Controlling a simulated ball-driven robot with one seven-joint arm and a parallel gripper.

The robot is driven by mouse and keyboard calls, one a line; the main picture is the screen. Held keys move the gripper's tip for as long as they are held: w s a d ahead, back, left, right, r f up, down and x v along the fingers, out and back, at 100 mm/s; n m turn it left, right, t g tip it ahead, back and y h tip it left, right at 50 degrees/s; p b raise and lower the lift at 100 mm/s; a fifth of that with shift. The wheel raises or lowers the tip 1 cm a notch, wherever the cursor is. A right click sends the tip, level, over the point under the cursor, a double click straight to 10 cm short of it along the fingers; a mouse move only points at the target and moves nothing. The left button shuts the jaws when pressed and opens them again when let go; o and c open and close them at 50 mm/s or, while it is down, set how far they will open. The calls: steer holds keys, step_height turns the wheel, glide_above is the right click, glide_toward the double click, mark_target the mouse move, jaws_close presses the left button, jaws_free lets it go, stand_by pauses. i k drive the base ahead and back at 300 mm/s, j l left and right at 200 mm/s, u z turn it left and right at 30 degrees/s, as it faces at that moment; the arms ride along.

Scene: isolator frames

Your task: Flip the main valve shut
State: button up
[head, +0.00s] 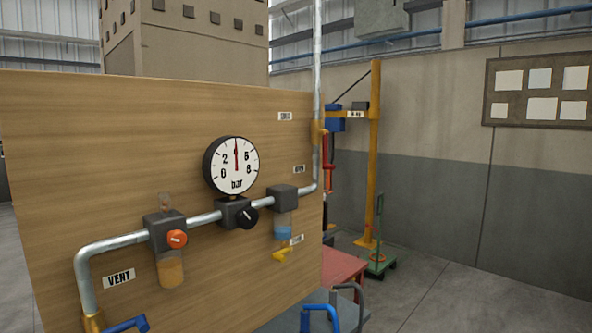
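The main valve seems to be the brass-coloured valve body (317,132) on the vertical pipe near the right edge of the wooden panel. A red lever (328,165) hangs down from it, roughly along the pipe. Small labels stand beside this valve, one above (285,116) and one below (299,169); they are too small to read surely. The round gauge (231,166) has its red needle pointing almost straight up, between 2 and 6 bar. My gripper is not in view.
The wooden panel (60,180) carries a pipe with a filter, regulator with black knob (248,217) and lubricator. A blue lever (127,325) sits below the VENT label (118,279). A yellow post (374,150) stands behind right. Floor (480,300) at right is clear.

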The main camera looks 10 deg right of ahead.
mark_target(324, 132)
steer(key=i+l+z, duration=0.15)
steer(key=i+l, duration=0.15)
steer(key=i, duration=0.25)
steer(key=i+l+z, duration=0.1)
steer(key=i+l, duration=0.15)
steer(key=i, duration=0.35)
steer(key=i+l+z, duration=0.15)
steer(key=i, duration=0.4)
steer(key=i+l+z, duration=0.1)
steer(key=i, duration=0.5)
